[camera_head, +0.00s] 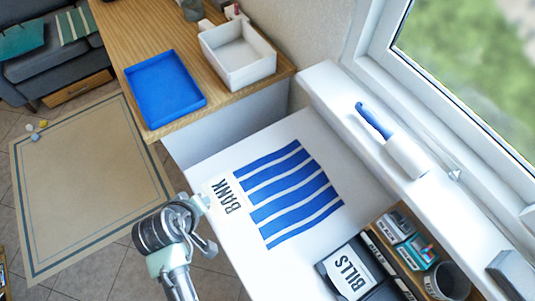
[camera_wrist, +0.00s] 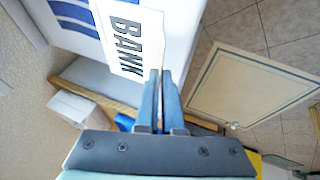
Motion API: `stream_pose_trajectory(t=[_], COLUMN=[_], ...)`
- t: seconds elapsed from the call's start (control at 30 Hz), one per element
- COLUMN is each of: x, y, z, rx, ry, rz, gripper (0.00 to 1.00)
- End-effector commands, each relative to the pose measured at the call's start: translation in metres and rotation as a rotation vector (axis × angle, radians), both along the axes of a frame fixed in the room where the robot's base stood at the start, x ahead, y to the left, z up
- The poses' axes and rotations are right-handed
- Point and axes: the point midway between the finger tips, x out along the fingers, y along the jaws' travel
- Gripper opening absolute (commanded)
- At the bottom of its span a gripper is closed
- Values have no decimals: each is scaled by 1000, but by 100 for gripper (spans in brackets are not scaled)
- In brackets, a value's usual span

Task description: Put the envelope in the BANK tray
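A white card reading BANK (camera_head: 229,198) lies against the left end of a blue-and-white striped area (camera_head: 288,193) on the white surface. The card also shows in the wrist view (camera_wrist: 128,40), with the stripes (camera_wrist: 75,14) behind it. I cannot tell whether the card is the envelope or a tray label; no other envelope stands out. My gripper (camera_head: 206,202) is beside the card's left edge. In the wrist view its fingertips (camera_wrist: 160,72) are close together at the card's lower right corner. Whether they pinch it is unclear.
A dark tray with a BILLS label (camera_head: 349,271) is at the lower right, beside a wooden organizer (camera_head: 398,247). A blue tray (camera_head: 164,88) and a white box (camera_head: 238,54) stand on the wooden desk. The windowsill holds a blue-handled roller (camera_head: 374,120).

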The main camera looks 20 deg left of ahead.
Motion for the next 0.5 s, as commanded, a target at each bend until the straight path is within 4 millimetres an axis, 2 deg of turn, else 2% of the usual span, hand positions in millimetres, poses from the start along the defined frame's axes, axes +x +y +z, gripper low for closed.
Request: stream_pose_trajectory(t=[0.27, 0.5], x=[0, -1], y=[0, 0], z=[-4, -45], rx=[-1, -3], ry=[1, 3], rz=[0, 1], gripper=[0, 0])
